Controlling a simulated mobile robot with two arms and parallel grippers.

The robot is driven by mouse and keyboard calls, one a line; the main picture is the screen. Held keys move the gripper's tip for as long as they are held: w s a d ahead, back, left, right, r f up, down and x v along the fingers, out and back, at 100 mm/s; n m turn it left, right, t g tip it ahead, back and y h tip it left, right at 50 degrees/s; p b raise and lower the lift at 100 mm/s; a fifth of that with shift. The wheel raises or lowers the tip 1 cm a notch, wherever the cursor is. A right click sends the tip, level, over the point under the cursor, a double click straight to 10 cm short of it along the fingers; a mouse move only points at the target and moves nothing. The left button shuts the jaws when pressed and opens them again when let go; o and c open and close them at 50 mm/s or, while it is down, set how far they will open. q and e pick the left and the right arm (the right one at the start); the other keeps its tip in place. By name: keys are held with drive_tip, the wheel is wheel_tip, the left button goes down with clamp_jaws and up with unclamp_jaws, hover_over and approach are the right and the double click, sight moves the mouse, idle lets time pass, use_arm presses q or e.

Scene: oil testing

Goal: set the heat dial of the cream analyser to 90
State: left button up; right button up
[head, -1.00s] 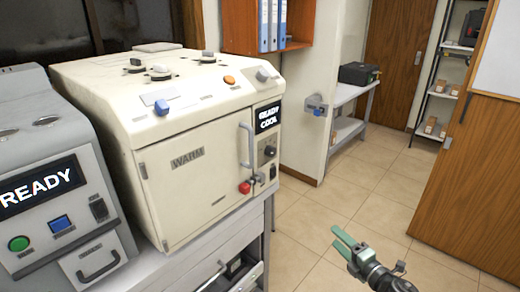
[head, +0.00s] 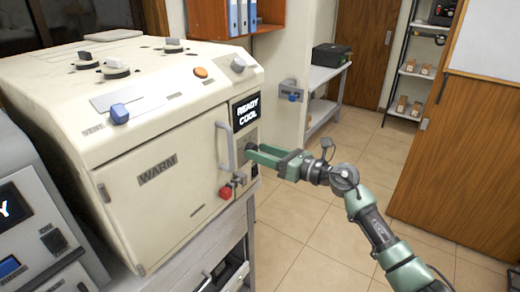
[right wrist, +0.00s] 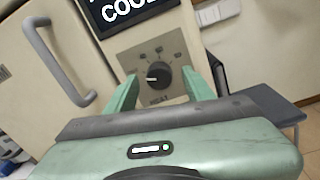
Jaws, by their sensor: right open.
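The cream analyser (head: 150,130) stands on a bench at the left, with a door marked WARM and a display (head: 246,114) reading READY COOL. Its black heat dial (right wrist: 159,75) sits on a plate below the display in the right wrist view. The dial's white mark points left, and the numbers around it are too small to read. My right gripper (head: 252,152) is open at the dial plate. In the right wrist view its fingers (right wrist: 162,88) stand on either side of the dial with gaps. The gripper hides the dial in the head view. My left gripper is not in view.
A door handle (head: 225,146) is just left of the dial, and a red knob (head: 225,192) is below it. A grey machine (head: 40,215) stands at the left. The floor (head: 300,215) to the right is clear. A black case (head: 331,56) lies on a side table behind.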

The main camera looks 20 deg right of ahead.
drive_tip(key=shift+a+r, duration=0.1)
drive_tip(key=shift+w, duration=0.1)
clamp_jaws()
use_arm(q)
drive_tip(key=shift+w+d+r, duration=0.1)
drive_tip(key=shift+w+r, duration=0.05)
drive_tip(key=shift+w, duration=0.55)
